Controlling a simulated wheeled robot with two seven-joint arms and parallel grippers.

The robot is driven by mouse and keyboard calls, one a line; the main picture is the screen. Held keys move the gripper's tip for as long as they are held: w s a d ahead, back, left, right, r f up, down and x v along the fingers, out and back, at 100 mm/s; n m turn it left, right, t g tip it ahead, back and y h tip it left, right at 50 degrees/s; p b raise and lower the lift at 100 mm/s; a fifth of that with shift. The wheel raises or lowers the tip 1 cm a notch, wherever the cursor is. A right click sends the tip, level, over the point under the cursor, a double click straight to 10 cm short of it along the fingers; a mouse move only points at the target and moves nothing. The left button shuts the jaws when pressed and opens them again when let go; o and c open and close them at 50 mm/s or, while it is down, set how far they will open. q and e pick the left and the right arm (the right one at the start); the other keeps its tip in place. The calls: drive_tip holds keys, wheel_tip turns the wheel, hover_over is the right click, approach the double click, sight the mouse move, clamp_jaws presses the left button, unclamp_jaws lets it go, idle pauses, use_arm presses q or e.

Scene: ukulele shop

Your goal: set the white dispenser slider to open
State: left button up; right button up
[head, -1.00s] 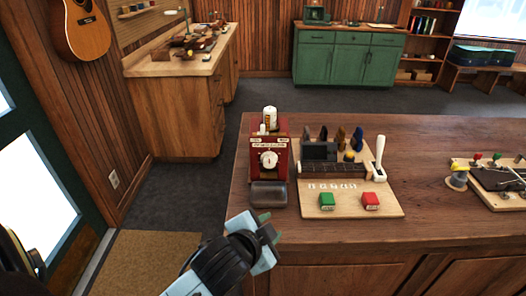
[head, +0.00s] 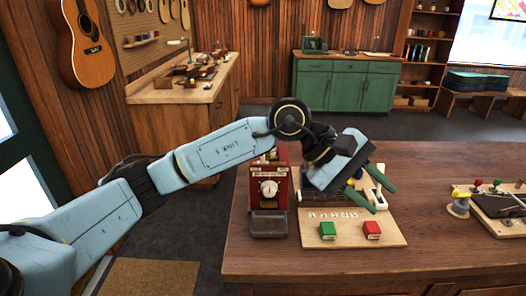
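A red dispenser box (head: 269,188) with a white round dial stands on the wooden counter, with a dark tray (head: 269,224) at its front. A white slider on it is too small to make out, and its top is partly covered by my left arm. To its right is a wooden board (head: 375,239) with a white lever handle (head: 376,172). My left gripper (head: 382,199) hangs over the right part of this board, right of the dispenser. Its green-tipped fingers are apart, near the lever; contact cannot be told. My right gripper is out of view.
A green button (head: 327,231) and a red button (head: 372,230) sit on the board's front. The counter (head: 425,225) is clear between the boards.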

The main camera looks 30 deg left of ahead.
use_arm(q)
drive_tip(key=w+a+r+m+t+y, duration=0.1)
drive_tip(key=w+a+y, duration=0.1)
drive_tip(key=a+y, duration=0.3)
drive_tip(key=w+a+m+t+y, duration=0.1)
drive_tip(key=w+a+y, duration=0.15)
drive_tip(key=a, duration=0.45)
drive_tip(key=y, duration=0.6)
approach(263, 155)
drive_tip(key=x, duration=0.6)
drive_tip(key=p+x, duration=0.1)
drive_tip(key=x, duration=0.2)
drive_tip(key=shift+w+a+r, duration=0.1)
drive_tip(key=shift+w+a, duration=0.05)
drive_tip(key=shift+w, duration=0.15)
clamp_jaws()
